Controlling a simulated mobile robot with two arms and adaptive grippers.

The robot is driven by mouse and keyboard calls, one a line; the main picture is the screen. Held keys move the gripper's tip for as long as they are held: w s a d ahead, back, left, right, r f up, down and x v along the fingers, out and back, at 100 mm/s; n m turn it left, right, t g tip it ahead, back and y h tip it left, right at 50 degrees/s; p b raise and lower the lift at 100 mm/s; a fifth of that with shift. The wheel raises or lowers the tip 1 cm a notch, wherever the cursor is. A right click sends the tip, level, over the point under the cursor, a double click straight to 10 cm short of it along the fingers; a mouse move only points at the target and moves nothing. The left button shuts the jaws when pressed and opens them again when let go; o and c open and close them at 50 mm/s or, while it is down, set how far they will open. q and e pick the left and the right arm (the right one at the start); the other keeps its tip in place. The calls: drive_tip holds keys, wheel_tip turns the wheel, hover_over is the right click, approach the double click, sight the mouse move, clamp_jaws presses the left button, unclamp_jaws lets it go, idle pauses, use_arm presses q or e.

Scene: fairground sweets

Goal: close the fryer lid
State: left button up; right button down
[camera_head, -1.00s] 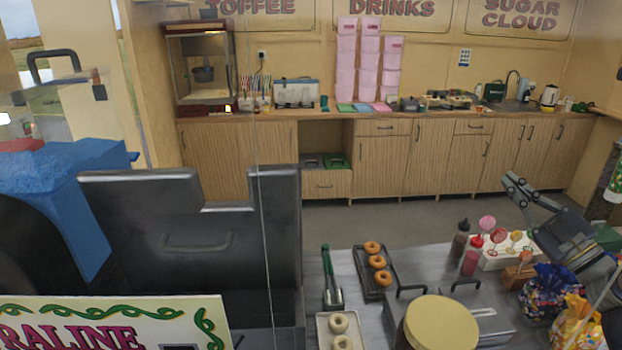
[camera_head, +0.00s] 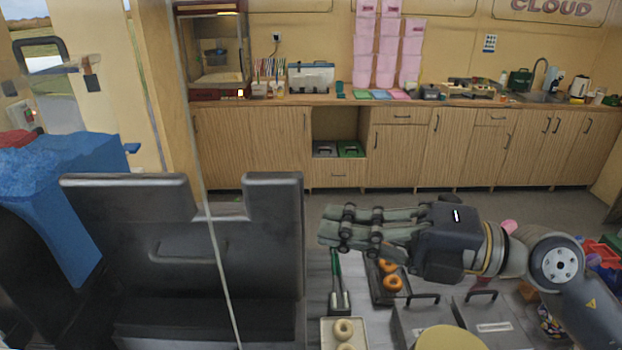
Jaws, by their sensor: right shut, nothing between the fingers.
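A grey metal unit with two black bar handles (camera_head: 493,322) stands on the steel table at the bottom right. It looks like the fryer, but I cannot tell for sure, nor how its lid stands. A round yellow top (camera_head: 449,340) covers part of its front. My right gripper (camera_head: 327,231) reaches in from the right, its fingers pointing left. It is shut and empty, held above the table's far part, beyond and left of the grey unit. My left gripper is out of view.
Tongs with a green handle (camera_head: 336,268), a dark tray of brown doughnuts (camera_head: 393,283) and a pale tray of light doughnuts (camera_head: 343,329) lie left of the grey unit. A large black panel (camera_head: 150,225) stands at the left. The floor behind the table is clear.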

drive_tip(key=w+a+p, duration=0.3)
drive_tip(key=w+a, duration=0.1)
drive_tip(key=w, duration=0.1)
drive_tip(key=shift+r+p, duration=0.25)
drive_tip(key=shift+p, duration=0.05)
